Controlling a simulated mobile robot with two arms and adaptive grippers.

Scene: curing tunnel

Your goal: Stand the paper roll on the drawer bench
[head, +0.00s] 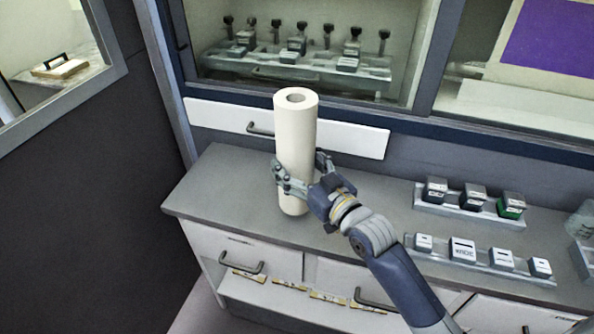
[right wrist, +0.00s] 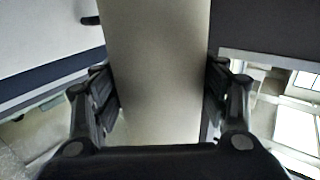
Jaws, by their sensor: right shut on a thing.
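The paper roll (head: 296,140) is a tall cream cylinder with a hole in its top, held upright over the left part of the drawer bench (head: 225,185). My right gripper (head: 302,172) is shut on the roll, one finger on each side of its lower half. In the right wrist view the roll (right wrist: 158,70) fills the middle between both fingers. The roll's bottom end shows against the grey bench top; I cannot tell whether it touches. My left gripper is not in view.
A rack of small dark-topped blocks (head: 470,205) and a row of pale labelled blocks (head: 462,250) stand on the bench to the right. A white panel with a handle (head: 350,138) is behind the roll. Bare bench top lies left of the roll.

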